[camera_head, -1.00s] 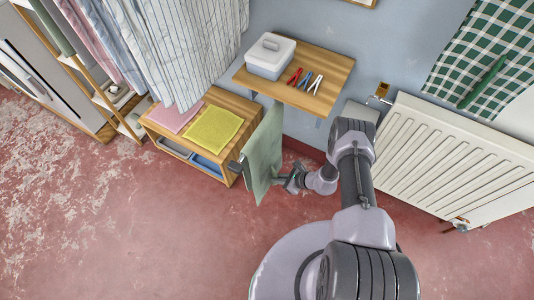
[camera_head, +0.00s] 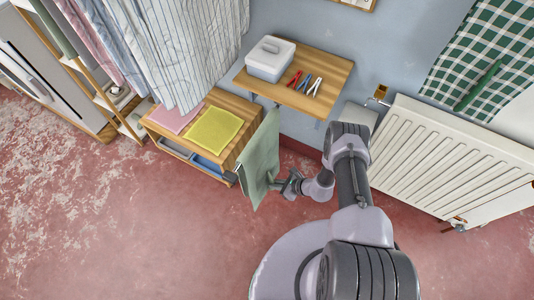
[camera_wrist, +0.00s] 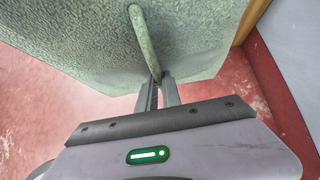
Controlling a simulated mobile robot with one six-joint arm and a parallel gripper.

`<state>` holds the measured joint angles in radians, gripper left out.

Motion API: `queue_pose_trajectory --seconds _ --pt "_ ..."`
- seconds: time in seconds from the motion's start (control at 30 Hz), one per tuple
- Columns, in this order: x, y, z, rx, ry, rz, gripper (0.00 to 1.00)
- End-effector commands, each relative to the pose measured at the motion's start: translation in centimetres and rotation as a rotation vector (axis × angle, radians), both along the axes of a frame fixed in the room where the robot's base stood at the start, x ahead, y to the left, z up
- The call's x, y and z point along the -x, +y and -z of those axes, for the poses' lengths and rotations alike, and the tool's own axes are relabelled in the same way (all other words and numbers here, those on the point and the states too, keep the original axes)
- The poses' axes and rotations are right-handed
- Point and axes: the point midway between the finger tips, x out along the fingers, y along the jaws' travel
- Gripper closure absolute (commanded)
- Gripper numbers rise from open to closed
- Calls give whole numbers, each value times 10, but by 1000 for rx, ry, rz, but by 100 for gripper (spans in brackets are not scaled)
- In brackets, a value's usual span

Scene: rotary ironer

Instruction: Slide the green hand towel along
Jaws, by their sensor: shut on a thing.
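The green hand towel (camera_head: 260,155) hangs spread out below the wooden wall shelf, beside the right end of the low wooden cabinet. My gripper (camera_head: 276,184) is at the towel's lower right side in the head view. In the wrist view, the towel (camera_wrist: 75,45) fills the upper part, and a raised fold of it runs down to my gripper (camera_wrist: 158,80). The jaws are shut on this fold. What the towel hangs from is mostly hidden behind it.
The cabinet (camera_head: 235,148) carries a yellow cloth (camera_head: 213,130) and a pink cloth (camera_head: 175,117). The wall shelf (camera_head: 335,75) holds a white box (camera_head: 270,60) and clothes pegs (camera_head: 303,82). A radiator (camera_head: 450,150) stands right of my arm. The red floor in front is clear.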

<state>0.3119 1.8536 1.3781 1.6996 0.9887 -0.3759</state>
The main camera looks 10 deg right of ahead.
Motion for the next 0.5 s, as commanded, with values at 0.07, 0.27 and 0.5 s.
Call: queue_pose_trajectory --seconds 0.07,0.27,0.5 --pt "-1 0 0 0 -1 1 100" --pt "3 2 0 0 0 0 100" --pt "19 14 -2 -1 1 0 100"
